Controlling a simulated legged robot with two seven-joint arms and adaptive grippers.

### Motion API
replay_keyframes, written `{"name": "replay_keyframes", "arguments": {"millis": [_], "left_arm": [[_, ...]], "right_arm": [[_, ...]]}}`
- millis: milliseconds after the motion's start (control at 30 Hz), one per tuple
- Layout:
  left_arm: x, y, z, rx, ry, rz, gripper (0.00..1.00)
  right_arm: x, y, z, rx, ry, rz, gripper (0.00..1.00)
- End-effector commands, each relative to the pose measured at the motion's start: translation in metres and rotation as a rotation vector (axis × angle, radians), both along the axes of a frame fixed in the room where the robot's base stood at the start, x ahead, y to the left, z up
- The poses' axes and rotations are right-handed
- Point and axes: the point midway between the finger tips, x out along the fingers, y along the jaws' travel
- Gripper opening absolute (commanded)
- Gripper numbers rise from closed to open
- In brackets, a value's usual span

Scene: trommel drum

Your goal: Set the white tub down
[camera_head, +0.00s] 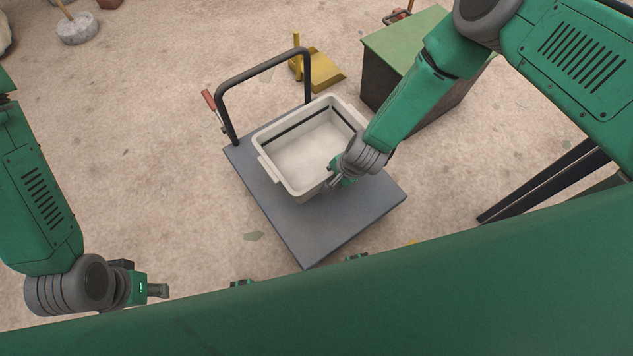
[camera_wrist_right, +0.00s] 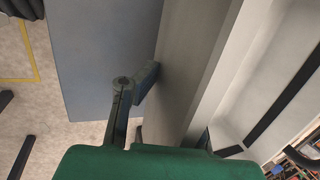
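The white tub (camera_head: 277,168) is an open, empty rectangular bin over the grey deck of a platform trolley (camera_head: 330,238). It looks level; whether its base touches the deck is hidden. My right gripper (camera_head: 338,178) is at the tub's near right wall. In the right wrist view, the fingers (camera_wrist_right: 170,115) are on either side of the tub's wall (camera_wrist_right: 190,65), and the left finger's pad lies against it. The gripper looks shut on the wall. My left gripper (camera_head: 157,290) is away at the lower left with nothing visible in it; its finger opening is unclear.
The trolley's black handle (camera_head: 262,65) rises behind the tub. A yellow dustpan (camera_head: 322,72) lies behind it, and a green-topped box (camera_head: 410,45) stands at the back right. Bare floor lies left of the trolley.

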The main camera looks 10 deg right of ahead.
Motion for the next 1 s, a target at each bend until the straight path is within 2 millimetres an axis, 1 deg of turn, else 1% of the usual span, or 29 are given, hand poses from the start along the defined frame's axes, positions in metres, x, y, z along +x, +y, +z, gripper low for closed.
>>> {"name": "replay_keyframes", "arguments": {"millis": [33, 200, 300, 533, 700, 733, 933, 967, 1000], "left_arm": [[0.0, 0.0, -0.005, 0.0, 0.0, -0.001, 0.33], [0.0, -0.001, -0.022, -0.001, -0.001, -0.001, 0.33], [0.0, -0.001, -0.029, -0.001, -0.001, -0.001, 0.33], [0.0, 0.0, -0.037, 0.0, 0.0, -0.001, 0.33], [0.0, -0.001, -0.051, 0.0, 0.0, -0.001, 0.33], [0.0, -0.001, -0.052, 0.0, 0.0, -0.001, 0.33], [0.0, -0.001, -0.05, 0.0, -0.001, -0.001, 0.33], [0.0, -0.001, -0.05, 0.0, -0.001, -0.001, 0.33], [0.0, -0.001, -0.05, 0.0, -0.001, -0.001, 0.33]], "right_arm": [[0.0, 0.0, -0.009, -0.001, -0.003, -0.003, 0.0], [-0.001, 0.001, -0.043, -0.003, -0.002, -0.009, 0.0], [-0.001, 0.001, -0.058, -0.003, -0.002, -0.009, 0.0], [-0.001, 0.001, -0.075, -0.004, -0.002, -0.008, 0.0], [0.0, 0.001, -0.1, -0.002, -0.002, -0.007, 0.0], [0.0, 0.001, -0.103, -0.002, -0.002, -0.007, 0.0], [0.0, 0.0, -0.102, -0.003, -0.003, -0.008, 0.0], [-0.001, 0.0, -0.102, -0.002, -0.001, -0.008, 0.11], [-0.001, 0.0, -0.102, -0.003, 0.0, -0.008, 0.25]]}}
